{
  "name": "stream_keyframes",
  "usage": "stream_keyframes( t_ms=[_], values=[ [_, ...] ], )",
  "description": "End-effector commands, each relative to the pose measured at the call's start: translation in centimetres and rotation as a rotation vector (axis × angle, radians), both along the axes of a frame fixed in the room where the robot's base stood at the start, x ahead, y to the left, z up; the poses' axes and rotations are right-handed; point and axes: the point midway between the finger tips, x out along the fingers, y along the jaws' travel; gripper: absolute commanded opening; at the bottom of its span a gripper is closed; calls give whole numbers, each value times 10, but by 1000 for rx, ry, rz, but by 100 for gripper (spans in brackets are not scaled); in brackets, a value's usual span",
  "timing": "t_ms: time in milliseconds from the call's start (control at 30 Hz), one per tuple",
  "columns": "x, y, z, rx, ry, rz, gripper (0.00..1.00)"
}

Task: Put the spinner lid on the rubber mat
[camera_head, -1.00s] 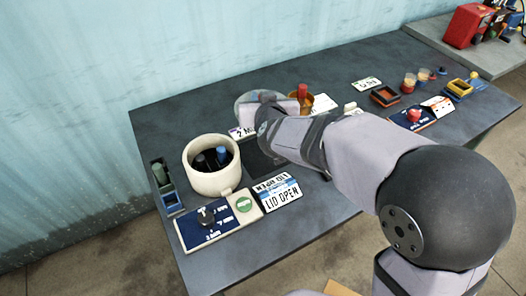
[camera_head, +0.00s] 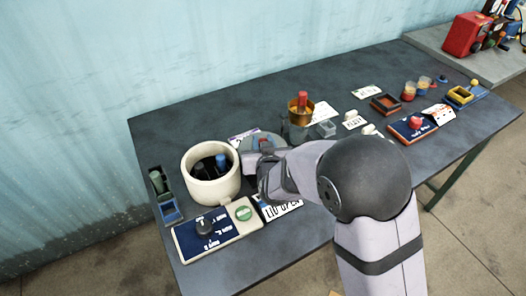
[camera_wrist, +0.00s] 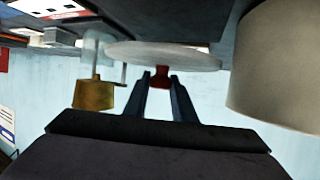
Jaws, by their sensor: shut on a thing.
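The spinner lid is a pale grey disc (camera_wrist: 160,54) with a red knob (camera_wrist: 161,78), close in front of my gripper in the wrist view. My gripper (camera_wrist: 160,88) is shut on the red knob. In the head view the lid (camera_head: 263,138) shows behind my gripper (camera_head: 258,156), just right of the cream spinner pot (camera_head: 211,191). The pot is open at the top, with dark and blue-capped tubes inside. The rubber mat is hidden behind my gripper and arm in the head view. Whether the lid touches the surface below cannot be told.
A control panel (camera_head: 218,233) and a "LID OPEN" card (camera_head: 283,209) lie in front. Small trays (camera_head: 385,103) and a red-button box (camera_head: 413,127) are to the right.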

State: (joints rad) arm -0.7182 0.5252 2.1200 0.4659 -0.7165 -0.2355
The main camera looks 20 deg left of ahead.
Motion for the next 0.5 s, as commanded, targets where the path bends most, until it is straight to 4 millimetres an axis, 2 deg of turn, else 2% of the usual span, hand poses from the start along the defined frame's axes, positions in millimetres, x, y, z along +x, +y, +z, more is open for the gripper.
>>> stream_keyframes(
  t_ms=[67,367,500],
  values=[
    [0,0,-2,0,0,0,0],
    [0,0,-36,-1,2,-1,0],
    [0,0,-42,0,-1,0,0]
  ],
)
